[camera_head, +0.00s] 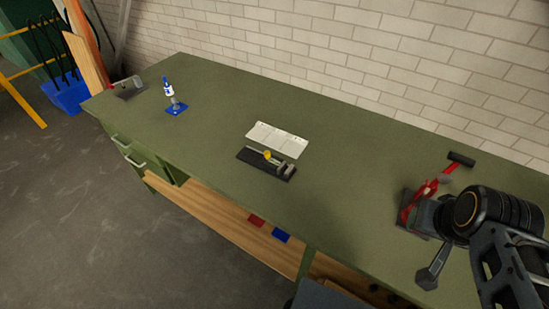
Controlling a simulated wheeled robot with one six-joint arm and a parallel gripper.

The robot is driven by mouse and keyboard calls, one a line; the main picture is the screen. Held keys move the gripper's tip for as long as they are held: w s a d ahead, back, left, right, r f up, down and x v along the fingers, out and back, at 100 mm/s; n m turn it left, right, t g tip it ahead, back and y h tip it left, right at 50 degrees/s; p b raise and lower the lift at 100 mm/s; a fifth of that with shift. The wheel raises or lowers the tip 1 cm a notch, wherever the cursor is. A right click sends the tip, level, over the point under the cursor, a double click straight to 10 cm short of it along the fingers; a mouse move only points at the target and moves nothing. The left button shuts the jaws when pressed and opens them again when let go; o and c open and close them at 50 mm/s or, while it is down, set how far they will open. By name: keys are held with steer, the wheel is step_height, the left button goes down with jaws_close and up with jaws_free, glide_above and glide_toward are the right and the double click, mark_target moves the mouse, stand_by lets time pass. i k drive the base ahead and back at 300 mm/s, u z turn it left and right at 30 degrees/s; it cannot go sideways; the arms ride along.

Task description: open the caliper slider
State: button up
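The caliper (268,157) lies on a small black base in the middle of the green workbench. It has a pale metal beam, a yellow round part near its middle and a dark block at its right end. It is too small here to tell how far the slider stands along the beam. My gripper (424,246) is at the right, over the bench's right part and well apart from the caliper. One dark finger shows pointing down; the other cannot be made out clearly. I see nothing held in it.
A white panel (276,139) stands just behind the caliper. A red tool with a black handle (430,187) is close behind my gripper. A blue-based device (175,107) stands at the left. The bench top (345,170) between caliper and gripper is clear. A brick wall runs behind.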

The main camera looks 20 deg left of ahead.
mark_target(270, 162)
steer(key=k, duration=1.2)
steer(key=u, duration=0.95)
steer(key=i, duration=1.2)
steer(key=u, duration=0.3)
